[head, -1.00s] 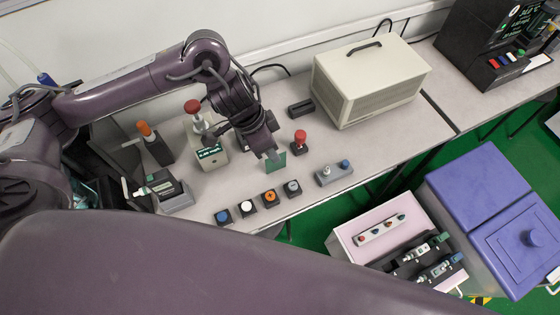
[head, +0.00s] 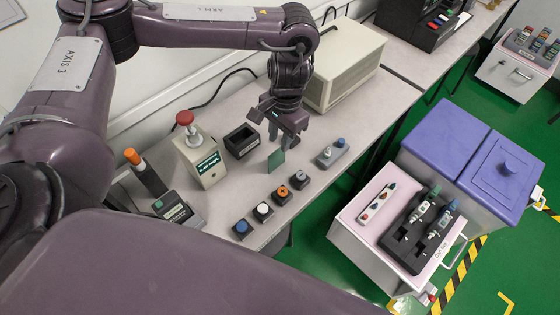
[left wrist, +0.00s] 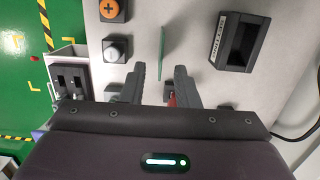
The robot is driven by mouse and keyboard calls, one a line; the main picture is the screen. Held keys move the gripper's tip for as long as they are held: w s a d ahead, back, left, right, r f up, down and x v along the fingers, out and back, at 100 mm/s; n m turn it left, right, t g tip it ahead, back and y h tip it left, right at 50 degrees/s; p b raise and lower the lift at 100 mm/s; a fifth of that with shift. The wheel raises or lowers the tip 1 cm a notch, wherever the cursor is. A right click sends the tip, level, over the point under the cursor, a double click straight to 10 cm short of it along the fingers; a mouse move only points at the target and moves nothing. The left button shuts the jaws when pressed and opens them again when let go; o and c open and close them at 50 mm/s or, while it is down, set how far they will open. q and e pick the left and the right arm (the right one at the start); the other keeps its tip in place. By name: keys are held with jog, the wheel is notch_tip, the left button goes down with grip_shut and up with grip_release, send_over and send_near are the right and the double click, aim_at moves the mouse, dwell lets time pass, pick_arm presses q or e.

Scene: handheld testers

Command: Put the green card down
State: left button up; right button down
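The green card (head: 276,160) is upright just below my left gripper (head: 278,136), close above or on the grey bench; I cannot tell whether its lower edge touches. In the left wrist view the card (left wrist: 161,50) is seen edge-on as a thin green line. The two grey fingers (left wrist: 161,75) stand apart on either side of its near end, with a visible gap on each side. The left gripper is open. My right gripper is not in view.
A black open box (head: 242,141) and a cream tester (head: 200,160) stand left of the card. Several push-button blocks (head: 281,196) line the bench's front edge. A grey two-button box (head: 332,153) is to the right. A red thing (left wrist: 172,99) shows partly behind the fingers.

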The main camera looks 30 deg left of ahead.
aim_at(277, 150)
pick_arm(q)
jog(key=f, duration=0.2)
jog(key=f+b, duration=0.1)
jog(key=f, duration=0.1)
jog(key=s+f, duration=0.1)
jog(key=f, duration=0.1)
jog(key=shift+a, duration=0.3)
jog(key=shift+f+b, duration=0.3)
jog(key=shift+f, duration=0.15)
grip_shut()
